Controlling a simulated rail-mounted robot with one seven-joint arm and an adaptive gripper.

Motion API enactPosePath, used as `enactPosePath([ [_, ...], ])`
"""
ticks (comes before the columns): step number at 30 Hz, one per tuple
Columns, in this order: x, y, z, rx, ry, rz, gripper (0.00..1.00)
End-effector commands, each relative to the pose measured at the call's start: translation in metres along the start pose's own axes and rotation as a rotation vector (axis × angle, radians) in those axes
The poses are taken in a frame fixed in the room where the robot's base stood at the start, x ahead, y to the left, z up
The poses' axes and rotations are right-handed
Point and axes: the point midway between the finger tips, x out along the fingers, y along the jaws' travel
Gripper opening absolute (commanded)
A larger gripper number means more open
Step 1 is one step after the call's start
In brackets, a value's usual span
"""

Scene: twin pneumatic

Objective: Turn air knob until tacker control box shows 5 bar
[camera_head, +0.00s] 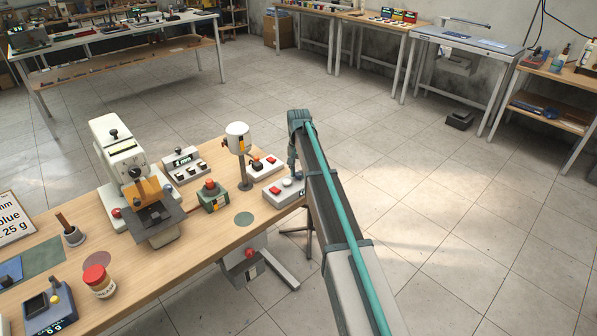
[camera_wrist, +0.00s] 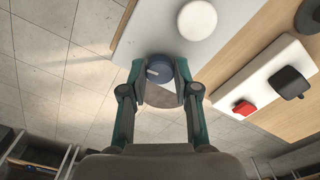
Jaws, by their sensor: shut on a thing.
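My gripper (camera_wrist: 160,82) is shut on a round blue-grey knob (camera_wrist: 159,69) with a white pointer mark, one finger on each side of it. The knob sits at the edge of a pale control box (camera_wrist: 155,38), beside a larger white round button (camera_wrist: 197,19). In the head view this box (camera_head: 272,200) stands at the table's right end, with a red button and a white button on top. My gripper (camera_head: 294,166) reaches down over it and hides part of it. I cannot read any pressure value.
A second white box (camera_head: 256,173) with a red button and a black knob stands close by; it also shows in the wrist view (camera_wrist: 270,75). A white-capped post (camera_head: 238,140), a green box (camera_head: 212,198) and a white display box (camera_head: 178,153) stand further left. Open floor lies right.

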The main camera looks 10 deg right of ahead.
Motion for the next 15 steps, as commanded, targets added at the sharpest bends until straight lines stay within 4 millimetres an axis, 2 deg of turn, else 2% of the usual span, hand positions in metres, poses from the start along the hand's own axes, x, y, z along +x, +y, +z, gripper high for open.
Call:
enactPosePath([
  [6, -0.0003, -0.0003, -0.0004, 0.104, 0.001, -0.001, 0.00],
  [15, -0.0003, -0.0003, -0.0005, 0.157, 0.001, -0.001, 0.00],
])
